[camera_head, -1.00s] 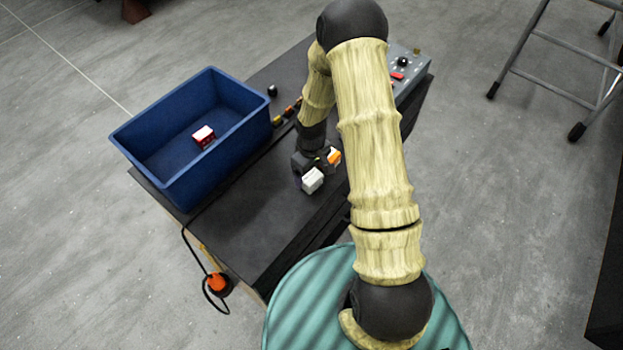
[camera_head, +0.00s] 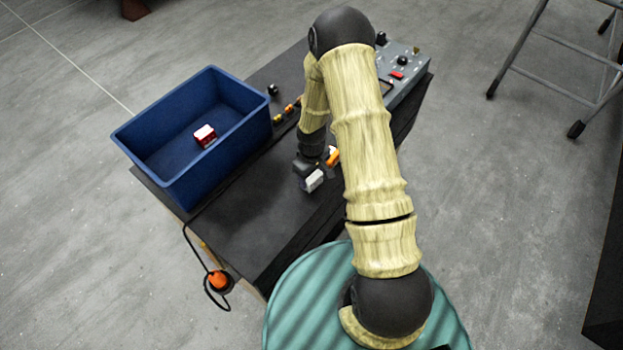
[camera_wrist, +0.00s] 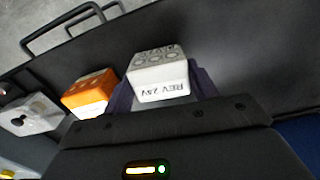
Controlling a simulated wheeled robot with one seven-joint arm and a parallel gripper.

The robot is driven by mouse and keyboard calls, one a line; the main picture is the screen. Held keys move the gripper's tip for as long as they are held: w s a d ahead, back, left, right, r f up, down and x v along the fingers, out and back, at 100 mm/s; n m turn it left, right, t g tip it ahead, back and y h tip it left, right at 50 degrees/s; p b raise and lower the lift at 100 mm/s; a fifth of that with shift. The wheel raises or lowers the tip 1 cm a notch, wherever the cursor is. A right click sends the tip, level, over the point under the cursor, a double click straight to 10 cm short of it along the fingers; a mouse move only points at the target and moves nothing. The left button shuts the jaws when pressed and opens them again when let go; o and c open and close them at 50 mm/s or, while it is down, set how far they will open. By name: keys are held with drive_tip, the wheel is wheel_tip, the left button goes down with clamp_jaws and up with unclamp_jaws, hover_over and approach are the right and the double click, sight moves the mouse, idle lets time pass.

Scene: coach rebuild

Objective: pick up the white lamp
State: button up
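The white lamp (camera_wrist: 160,76), a small white block with "REV 24V" on one face, stands on the dark bench top. In the head view the white lamp (camera_head: 314,181) shows at the fingertips, partly covered. My gripper (camera_wrist: 163,92) is over it with its dark purple fingers open, one on each side. The lamp lies between the fingers; whether either touches it I cannot tell. In the head view my gripper (camera_head: 309,170) is low over the bench, mostly hidden by its own wrist.
An orange-and-white block (camera_wrist: 90,92) stands close beside the lamp, with a pale box (camera_wrist: 30,115) beyond it. A blue bin (camera_head: 190,198) holds a red-and-white block (camera_head: 205,136). A grey control panel (camera_head: 405,75) stands at the bench's far right. Bare bench lies near the front left.

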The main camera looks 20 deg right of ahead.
drive_tip(key=c, duration=0.4)
drive_tip(key=shift+r, duration=0.1)
wheel_tip(320, 180, up, 10)
drive_tip(key=shift+f+b, duration=0.1)
drive_tip(key=shift+b, duration=1)
drive_tip(key=shift+f, duration=0.1)
